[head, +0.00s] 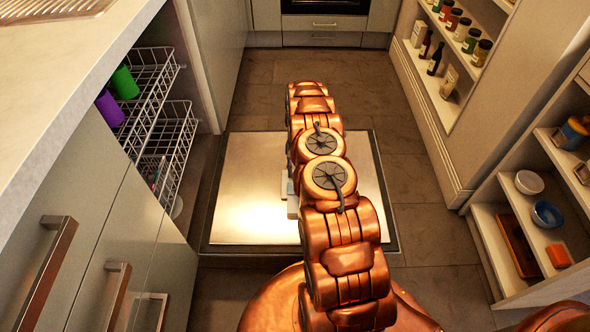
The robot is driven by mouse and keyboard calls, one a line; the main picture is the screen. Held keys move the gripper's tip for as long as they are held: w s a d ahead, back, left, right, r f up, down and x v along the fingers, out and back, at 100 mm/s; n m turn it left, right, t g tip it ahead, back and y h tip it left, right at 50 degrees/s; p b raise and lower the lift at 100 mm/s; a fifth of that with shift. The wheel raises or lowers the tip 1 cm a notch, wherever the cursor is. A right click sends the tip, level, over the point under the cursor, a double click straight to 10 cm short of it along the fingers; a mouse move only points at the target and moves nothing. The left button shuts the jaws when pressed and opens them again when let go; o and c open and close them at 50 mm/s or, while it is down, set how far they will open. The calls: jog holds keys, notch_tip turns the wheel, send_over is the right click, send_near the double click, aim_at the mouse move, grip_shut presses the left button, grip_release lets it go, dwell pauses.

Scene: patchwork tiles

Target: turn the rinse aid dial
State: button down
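The dishwasher door (245,190) lies folded down flat in the middle of the head view, its bright metal inner face up. A small pale grey fitting (292,207) shows on the door at the left edge of my copper arm. It looks like part of a dispenser, but most of it is hidden behind the arm. I cannot make out the rinse aid dial. My arm reaches out over the door from the bottom of the picture. I cannot see my gripper or its fingers.
Wire racks (165,135) with a green cup (124,82) and a purple cup (109,108) stand in the dishwasher at left, under the counter (60,75). Open shelves (500,262) with bowls and jars line the right. Tiled floor (425,235) is clear between door and shelves.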

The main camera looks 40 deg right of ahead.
jog(key=shift+w+n+h, duration=0.1)
jog(key=shift+n+h, duration=0.2)
jog(key=shift+n, duration=0.5)
jog(key=c, duration=1.3)
grip_release()
jog(key=v, duration=1.2)
jog(key=shift+w, duration=0.25)
jog(key=shift+a+f+p, duration=0.1)
jog(key=shift+p, duration=0.2)
